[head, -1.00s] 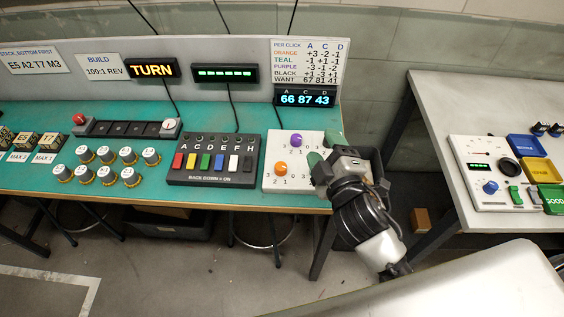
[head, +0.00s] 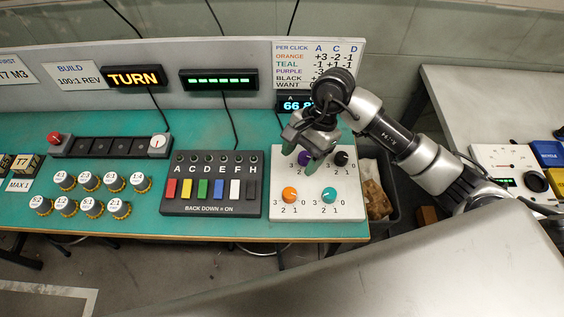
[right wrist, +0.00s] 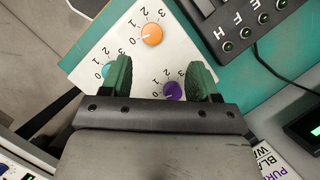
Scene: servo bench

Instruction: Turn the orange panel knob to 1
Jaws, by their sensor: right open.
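The orange knob (head: 290,195) is at the front left of the white panel (head: 310,213), with numbers 0 to 3 around it. It also shows in the right wrist view (right wrist: 152,34), uncovered, beyond the fingertips; its exact pointer setting is too small to read surely. My right gripper (head: 301,154) is open above the back left of the panel, around or over the purple knob (head: 304,159). In the right wrist view the purple knob (right wrist: 175,91) shows between the green fingers, nearer the right one; whether they touch it I cannot tell. My left gripper is out of view.
A teal knob (head: 329,195) sits right of the orange one, a black knob (head: 341,158) behind it. The switch box (head: 212,207) stands left of the panel. My arm partly hides the counter display (head: 293,105) and the chart (head: 291,48). A bin (head: 391,204) is at the right.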

